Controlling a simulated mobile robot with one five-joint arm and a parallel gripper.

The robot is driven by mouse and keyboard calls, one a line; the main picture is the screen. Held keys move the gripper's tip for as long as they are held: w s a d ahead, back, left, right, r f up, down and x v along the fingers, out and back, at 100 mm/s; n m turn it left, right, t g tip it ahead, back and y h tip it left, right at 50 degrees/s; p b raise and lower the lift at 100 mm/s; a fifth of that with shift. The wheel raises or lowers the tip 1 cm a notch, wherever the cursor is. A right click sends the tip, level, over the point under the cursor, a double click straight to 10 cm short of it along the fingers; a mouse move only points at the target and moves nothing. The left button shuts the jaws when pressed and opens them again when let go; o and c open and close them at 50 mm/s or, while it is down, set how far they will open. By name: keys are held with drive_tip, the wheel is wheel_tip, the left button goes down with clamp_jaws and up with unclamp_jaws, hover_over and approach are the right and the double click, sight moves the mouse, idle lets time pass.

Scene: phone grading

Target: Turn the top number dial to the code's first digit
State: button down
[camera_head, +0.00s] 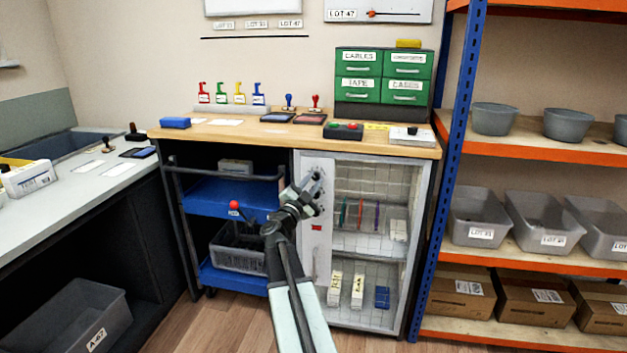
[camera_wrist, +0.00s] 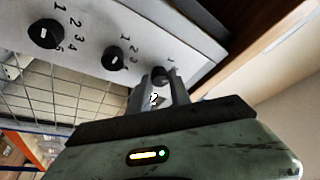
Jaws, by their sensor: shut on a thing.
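The white lock panel (camera_head: 318,245) is on the left side of the wire-mesh cabinet under the workbench. In the wrist view the panel (camera_wrist: 190,50) carries three black round dials with printed digits. The top number dial (camera_wrist: 161,75) is the one nearest the wooden bench top. My gripper (camera_wrist: 160,88) is shut on it, one finger on each side. The middle dial (camera_wrist: 115,58) and a larger dial (camera_wrist: 45,33) are free, each with a white pointer mark. The held dial's pointer is hidden. In the head view my gripper (camera_head: 313,182) is at the panel's upper part.
The wooden bench top (camera_head: 225,133) overhangs the panel closely. The mesh cabinet (camera_head: 370,205) holds pens and small boxes. A blue cart (camera_head: 215,195) with a grey basket stands to the left. Orange shelving (camera_head: 530,150) with grey bins stands to the right.

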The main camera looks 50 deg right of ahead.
drive_tip(key=shift+m, duration=0.5)
drive_tip(key=c, duration=1.2)
unclamp_jaws()
drive_tip(key=shift+g, duration=0.4)
drive_tip(key=b+v, duration=0.2)
drive_tip(key=v, duration=0.5)
drive_tip(key=shift+s+a+f, duration=0.1)
drive_tip(key=shift+s+a, duration=0.05)
drive_tip(key=shift+a, duration=0.25)
